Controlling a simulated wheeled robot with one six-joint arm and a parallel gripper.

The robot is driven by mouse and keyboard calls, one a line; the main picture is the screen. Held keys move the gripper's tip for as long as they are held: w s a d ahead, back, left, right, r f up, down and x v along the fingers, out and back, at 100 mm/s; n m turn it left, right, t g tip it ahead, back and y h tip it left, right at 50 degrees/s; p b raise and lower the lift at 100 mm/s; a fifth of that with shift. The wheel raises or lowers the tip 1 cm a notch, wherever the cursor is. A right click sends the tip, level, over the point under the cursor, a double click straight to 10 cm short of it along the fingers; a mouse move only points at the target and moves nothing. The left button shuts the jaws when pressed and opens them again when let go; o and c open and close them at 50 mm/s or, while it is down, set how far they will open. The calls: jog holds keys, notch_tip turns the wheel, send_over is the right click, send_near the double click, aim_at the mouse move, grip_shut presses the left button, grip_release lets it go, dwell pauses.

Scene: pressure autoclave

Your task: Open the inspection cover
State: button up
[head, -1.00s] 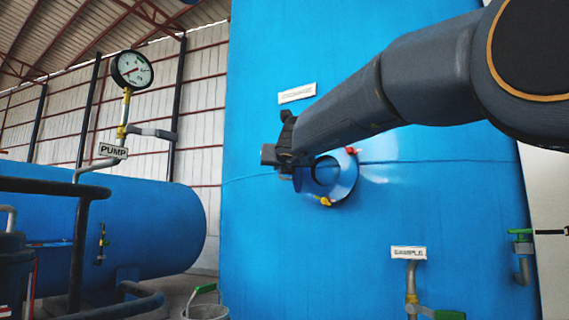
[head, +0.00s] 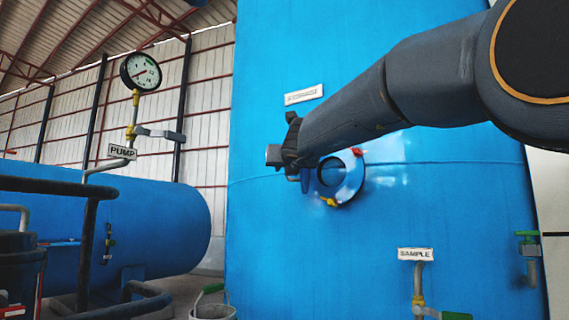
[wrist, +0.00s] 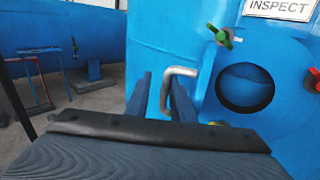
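The inspection cover (head: 351,186) is a round blue plate with a dark-edged circle on the upright blue tank, with red and yellow knobs at its edge. In the wrist view the cover (wrist: 292,100) lies on the right, under the INSPECT sign (wrist: 280,8); a green knob (wrist: 226,38) also shows. A bent grey handle (wrist: 183,71) stands left of the circle. My gripper (head: 291,178) is at the cover's left side. In the wrist view my gripper (wrist: 161,88) has its fingers apart, with the handle between them and a gap visible on its left. Contact is unclear.
A SAMPLE sign (head: 415,254) and pipe with a green valve sit below the cover. A horizontal blue tank (head: 150,225), a pressure gauge (head: 140,71) and a PUMP sign (head: 122,152) stand to the left. A bucket (head: 212,308) is on the floor.

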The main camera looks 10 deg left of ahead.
jog(key=shift+a+r, duration=0.3)
jog(key=shift+s+a+f+b, duration=0.15)
jog(key=shift+f+b, duration=0.15)
jog(key=shift+f, duration=0.3)
jog(key=shift+s+f+b, duration=0.15)
jog(key=shift+f+b, duration=0.1)
jog(key=shift+f, duration=0.35)
jog(key=shift+o, duration=0.4)
jog(key=shift+s+a+b, duration=0.2)
jog(key=shift+s+b, duration=0.1)
jog(key=shift+s, duration=0.45)
jog(key=o, duration=0.6)
jog(key=shift+s+a+r+b, duration=0.1)
jog(key=shift+s+r+b, duration=0.1)
jog(key=shift+s, duration=0.55)
jog(key=shift+s+a+r+b, duration=0.1)
jog(key=shift+s+b, duration=0.1)
jog(key=shift+s, duration=0.9)
jog(key=c, duration=0.4)
jog(key=shift+s+a+r, duration=0.1)
jog(key=shift+s+a, duration=0.3)
jog(key=shift+s, duration=0.2)
jog(key=shift+c, duration=1.4)
jog(key=shift+s+d+b, duration=0.3)
jog(key=shift+d+b, duration=0.05)
jog(key=shift+d, duration=0.1)
